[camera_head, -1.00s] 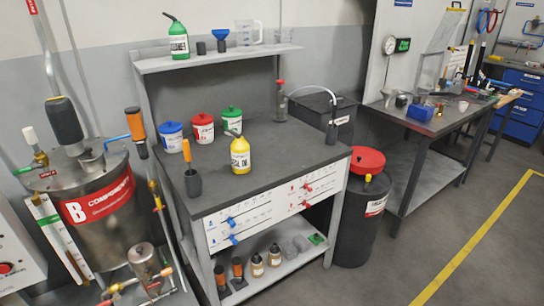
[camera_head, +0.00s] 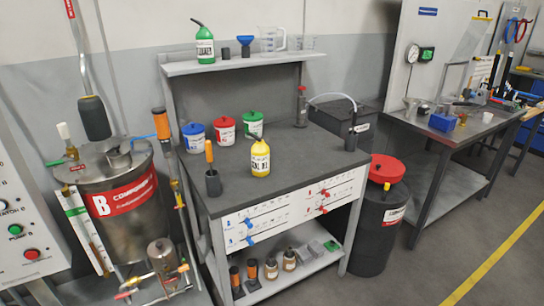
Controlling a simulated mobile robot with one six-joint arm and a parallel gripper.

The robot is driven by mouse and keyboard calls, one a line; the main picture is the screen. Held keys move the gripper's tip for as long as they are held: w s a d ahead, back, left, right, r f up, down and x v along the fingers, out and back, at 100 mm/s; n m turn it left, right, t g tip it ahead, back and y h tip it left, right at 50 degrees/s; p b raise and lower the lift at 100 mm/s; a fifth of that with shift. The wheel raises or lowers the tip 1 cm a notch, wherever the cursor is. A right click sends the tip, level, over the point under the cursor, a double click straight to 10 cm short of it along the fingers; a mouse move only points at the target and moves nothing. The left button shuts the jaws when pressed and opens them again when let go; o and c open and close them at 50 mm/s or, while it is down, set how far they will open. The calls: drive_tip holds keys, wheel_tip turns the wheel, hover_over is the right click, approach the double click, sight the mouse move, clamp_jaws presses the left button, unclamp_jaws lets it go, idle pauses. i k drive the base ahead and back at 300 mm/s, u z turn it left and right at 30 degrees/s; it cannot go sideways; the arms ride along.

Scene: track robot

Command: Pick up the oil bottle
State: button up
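Nothing touches the bottle. My gripper does not show in this view, so its distance from the bottle cannot be seen.
Blue (camera_head: 194,137), red (camera_head: 225,131) and green (camera_head: 253,124) lidded tubs stand behind the bottle. An orange-handled tool in a dark holder (camera_head: 212,178) stands to its left. A shelf (camera_head: 235,64) holds a green bottle (camera_head: 204,45). A red-topped black drum (camera_head: 380,220) flanks the bench; floor is free at right.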

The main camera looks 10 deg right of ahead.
sight(260, 165)
drive_tip(key=i, duration=0.9)
drive_tip(key=z, duration=0.1)
drive_tip(key=k, duration=0.9)
drive_tip(key=u, duration=0.25)
drive_tip(key=i, duration=0.35)
drive_tip(key=z, duration=0.15)
